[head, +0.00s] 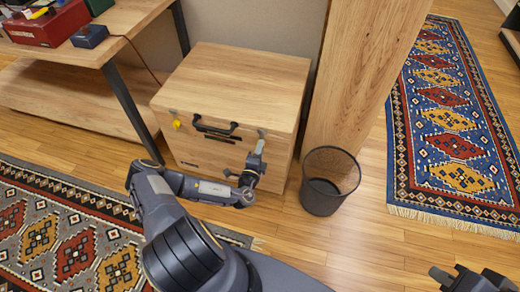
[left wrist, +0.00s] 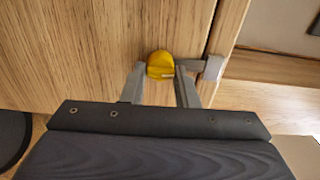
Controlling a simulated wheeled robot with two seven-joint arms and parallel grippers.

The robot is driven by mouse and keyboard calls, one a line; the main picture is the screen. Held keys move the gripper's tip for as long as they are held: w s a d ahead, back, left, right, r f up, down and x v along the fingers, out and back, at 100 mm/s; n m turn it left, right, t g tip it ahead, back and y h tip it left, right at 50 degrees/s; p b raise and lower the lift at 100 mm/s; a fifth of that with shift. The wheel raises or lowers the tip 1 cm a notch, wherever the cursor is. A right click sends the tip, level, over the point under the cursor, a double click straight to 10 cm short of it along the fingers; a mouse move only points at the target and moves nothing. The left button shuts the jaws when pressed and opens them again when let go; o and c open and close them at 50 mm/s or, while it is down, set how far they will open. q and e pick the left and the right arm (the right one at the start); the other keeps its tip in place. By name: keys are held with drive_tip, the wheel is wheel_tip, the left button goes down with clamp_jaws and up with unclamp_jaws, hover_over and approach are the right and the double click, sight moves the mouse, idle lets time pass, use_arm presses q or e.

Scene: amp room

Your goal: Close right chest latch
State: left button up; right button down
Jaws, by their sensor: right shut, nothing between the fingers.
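The wooden chest (head: 235,75) stands with its lid down. Its right latch (head: 260,133) is at the upper right of the front, mostly hidden by my left gripper (head: 256,155). In the left wrist view the latch's yellow knob (left wrist: 160,64) shows, with a grey arm (left wrist: 205,66) reaching across the lid seam. My left gripper (left wrist: 160,80) is open, one finger on each side of the knob; contact cannot be made out. My right gripper (head: 470,279) is shut and empty at the bottom right, far from the chest.
The left latch (head: 176,123) has a yellow knob; a black handle (head: 216,129) is between the latches. A mesh bin (head: 330,181) stands right of the chest, before a wooden post (head: 360,70). A bench (head: 65,90) is at left. Rugs lie on both sides.

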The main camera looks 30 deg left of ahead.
use_arm(q)
drive_tip(key=o, duration=0.5)
drive_tip(key=shift+c, duration=0.2)
drive_tip(key=p+v, duration=0.1)
drive_tip(key=v, duration=0.7)
drive_tip(key=shift+w, duration=0.1)
